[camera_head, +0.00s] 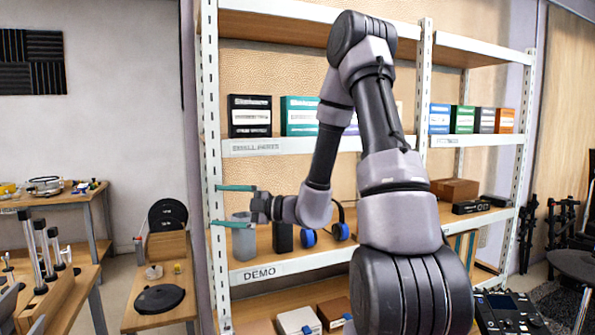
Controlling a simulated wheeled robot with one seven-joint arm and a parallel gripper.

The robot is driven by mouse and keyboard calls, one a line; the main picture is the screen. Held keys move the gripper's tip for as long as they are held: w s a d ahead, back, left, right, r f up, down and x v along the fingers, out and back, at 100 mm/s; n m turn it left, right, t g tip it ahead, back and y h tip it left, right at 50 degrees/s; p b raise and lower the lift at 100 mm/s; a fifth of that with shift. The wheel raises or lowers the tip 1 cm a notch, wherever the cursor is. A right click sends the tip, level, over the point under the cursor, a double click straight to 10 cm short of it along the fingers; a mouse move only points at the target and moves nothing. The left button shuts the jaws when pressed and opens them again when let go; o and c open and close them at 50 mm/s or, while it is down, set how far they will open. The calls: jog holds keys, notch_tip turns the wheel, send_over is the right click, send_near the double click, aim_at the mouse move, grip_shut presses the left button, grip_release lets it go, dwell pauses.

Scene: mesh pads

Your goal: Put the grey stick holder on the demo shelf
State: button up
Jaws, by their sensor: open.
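The grey stick holder (244,246) looks like a plain grey upright cup. It stands at the left end of the demo shelf (318,257), the level with the "DEMO" label on its front edge. My gripper (216,206) is at the left end of this level, with its teal fingers spread wide and pointing left. The lower finger passes in front of the upper part of the holder. Nothing shows between the fingers. I cannot tell whether the finger touches the holder.
A black box (283,238) and blue-ended headphones (325,235) are right of the holder. The white left shelf post (213,130) is close to my fingertips. The small-parts shelf (265,147) with boxes is above. My arm hides the shelf's middle.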

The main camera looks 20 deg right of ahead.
jog(key=s+a+r+n+g+h, duration=0.1)
jog(key=s+r+n+g+h, duration=0.2)
jog(key=s+n, duration=0.7)
jog(key=s+r+n+g+h, duration=0.2)
jog(key=s+n+g, duration=0.35)
jog(key=n, duration=0.95)
jog(key=s+d+r+n+t+h, duration=0.3)
jog(key=d+n, duration=0.3)
jog(key=n, duration=0.3)
jog(key=s+d+r+n+t+h, duration=0.3)
jog(key=d+r+n+h, duration=0.2)
jog(key=d+n, duration=0.2)
jog(key=n, duration=0.2)
jog(key=shift+d+r+n, duration=0.2)
jog(key=shift+d+n, duration=0.1)
jog(key=shift+n, duration=0.1)
